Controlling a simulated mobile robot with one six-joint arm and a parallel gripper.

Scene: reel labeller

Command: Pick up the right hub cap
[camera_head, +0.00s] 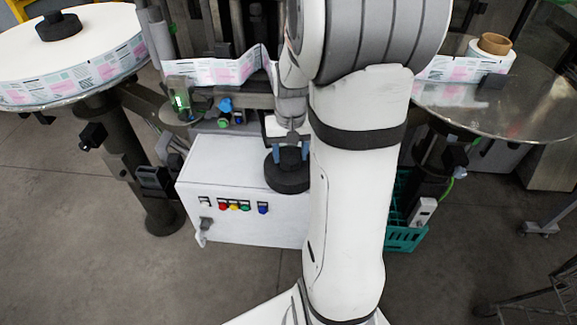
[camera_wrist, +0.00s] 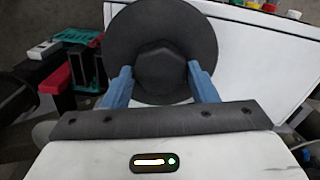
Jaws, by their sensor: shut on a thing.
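The right hub cap (camera_head: 287,176) is a dark, round disc with a raised hub. In the head view it is on or just over the white control box (camera_head: 235,190); I cannot tell whether it touches the top. My gripper (camera_head: 288,153) is above it with blue fingers pointing down. In the wrist view the hub cap (camera_wrist: 160,20) fills the upper middle, and the fingers of my gripper (camera_wrist: 160,78) are shut on its hub from both sides. Another dark hub cap (camera_head: 59,25) sits on the large label reel at the left.
The left label reel (camera_head: 75,75) is on a round table. At the right, a clear round plate (camera_head: 515,105) carries a small label roll (camera_head: 465,66) with a brown core. A green crate (camera_head: 405,238) stands on the floor beside the box. Coloured buttons (camera_head: 234,205) are on the box front.

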